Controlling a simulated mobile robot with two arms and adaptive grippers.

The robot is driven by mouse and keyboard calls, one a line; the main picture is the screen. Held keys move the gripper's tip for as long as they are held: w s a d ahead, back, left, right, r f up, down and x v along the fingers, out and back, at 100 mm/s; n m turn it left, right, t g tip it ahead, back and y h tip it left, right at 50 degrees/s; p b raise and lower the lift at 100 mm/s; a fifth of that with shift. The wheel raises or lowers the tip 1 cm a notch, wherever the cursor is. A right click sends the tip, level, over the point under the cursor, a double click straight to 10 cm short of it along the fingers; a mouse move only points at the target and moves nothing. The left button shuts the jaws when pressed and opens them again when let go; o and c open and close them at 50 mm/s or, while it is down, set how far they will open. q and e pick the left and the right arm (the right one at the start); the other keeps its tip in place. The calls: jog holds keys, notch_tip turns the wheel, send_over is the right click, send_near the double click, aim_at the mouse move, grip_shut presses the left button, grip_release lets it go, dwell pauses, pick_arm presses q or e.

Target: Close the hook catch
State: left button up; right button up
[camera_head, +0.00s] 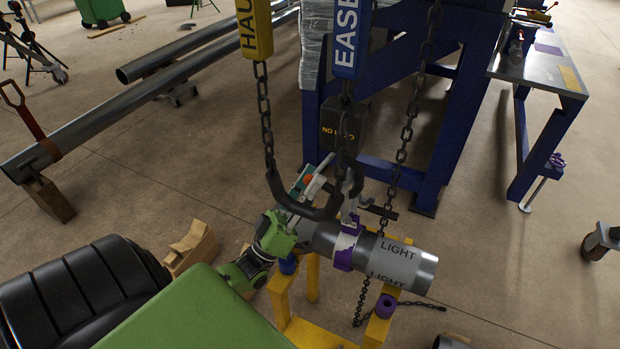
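My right gripper is not in view.
A purple and white collar (347,244) is around the pipe, which lies on a yellow stand (320,333). Hanging chains (265,120), a yellow pendant (253,28) and a blue EASE pendant (346,40) crowd the space above. A blue frame (455,120) stands behind.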

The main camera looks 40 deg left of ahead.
pick_arm(q)
jog(key=shift+s+f, duration=0.1)
jog(key=v, duration=1.1)
jog(key=shift+s+f, duration=0.25)
jog(key=shift+f, duration=0.05)
